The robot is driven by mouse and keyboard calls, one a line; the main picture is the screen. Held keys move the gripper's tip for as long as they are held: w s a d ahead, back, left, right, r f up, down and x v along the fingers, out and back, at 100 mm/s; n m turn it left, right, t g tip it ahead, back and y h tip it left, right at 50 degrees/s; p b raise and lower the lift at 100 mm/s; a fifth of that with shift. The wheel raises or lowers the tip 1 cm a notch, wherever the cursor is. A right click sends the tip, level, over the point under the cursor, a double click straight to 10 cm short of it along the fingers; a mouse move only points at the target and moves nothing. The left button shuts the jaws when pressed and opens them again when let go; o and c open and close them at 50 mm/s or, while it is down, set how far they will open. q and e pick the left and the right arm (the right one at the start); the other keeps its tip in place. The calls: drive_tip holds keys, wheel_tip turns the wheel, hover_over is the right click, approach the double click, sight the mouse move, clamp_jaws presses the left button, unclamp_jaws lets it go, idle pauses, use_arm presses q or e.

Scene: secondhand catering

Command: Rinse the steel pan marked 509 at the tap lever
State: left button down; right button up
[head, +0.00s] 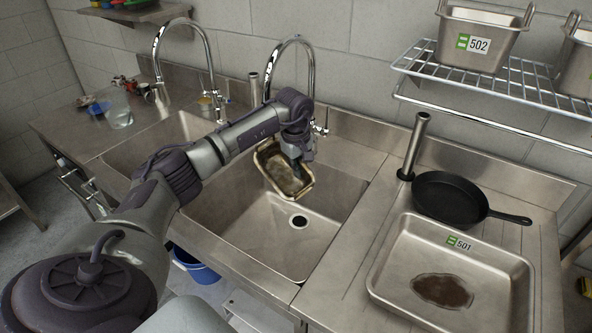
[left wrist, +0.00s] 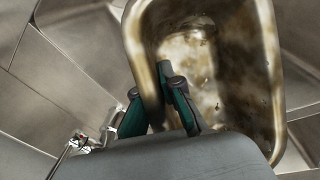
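A small rectangular steel pan (head: 273,167) with a brown, stained inside hangs tilted in the right-hand sink basin, below the right tap (head: 310,62). It also shows large in the left wrist view (left wrist: 262,60). No number shows on its visible faces. My left gripper (head: 298,165) is at the pan's rim; in the left wrist view its fingers (left wrist: 160,110) stand on both sides of one wall and grip it. The tap lever (head: 322,129) is just right of the gripper. No water is seen running. My right gripper is not in view.
The sink basin (head: 340,190) has a drain (head: 299,221). To the right are a black skillet (head: 450,197) and a stained tray marked 501 (head: 510,275). A wire shelf (head: 500,82) holds a pan marked 502 (head: 475,42). A second tap (head: 185,25) stands left.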

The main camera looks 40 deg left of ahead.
use_arm(q)
drive_tip(key=shift+w+d, duration=0.1)
drive_tip(key=shift+w, duration=0.05)
drive_tip(key=shift+w+d, duration=0.3)
drive_tip(key=shift+w, duration=0.1)
drive_tip(key=shift+s+a, duration=0.15)
drive_tip(key=shift+s, duration=0.05)
drive_tip(key=shift+s+a, duration=0.25)
drive_tip(key=shift+s, duration=0.1)
drive_tip(key=shift+w+d, duration=0.15)
drive_tip(key=shift+w, duration=0.05)
drive_tip(key=shift+w+d, duration=0.25)
drive_tip(key=shift+w, duration=0.05)
idle(0.3)
drive_tip(key=shift+r, duration=0.1)
drive_tip(key=shift+s+d+p, duration=0.35)
drive_tip(key=shift+s+d, duration=0.45)
drive_tip(key=shift+d, duration=0.2)
drive_tip(key=shift+s+d+p, duration=0.4)
drive_tip(key=shift+s+d, duration=0.45)
drive_tip(key=shift+d, duration=0.25)
drive_tip(key=shift+s+d+p, duration=0.35)
drive_tip(key=shift+s+d, duration=0.45)
drive_tip(key=shift+d, duration=0.25)
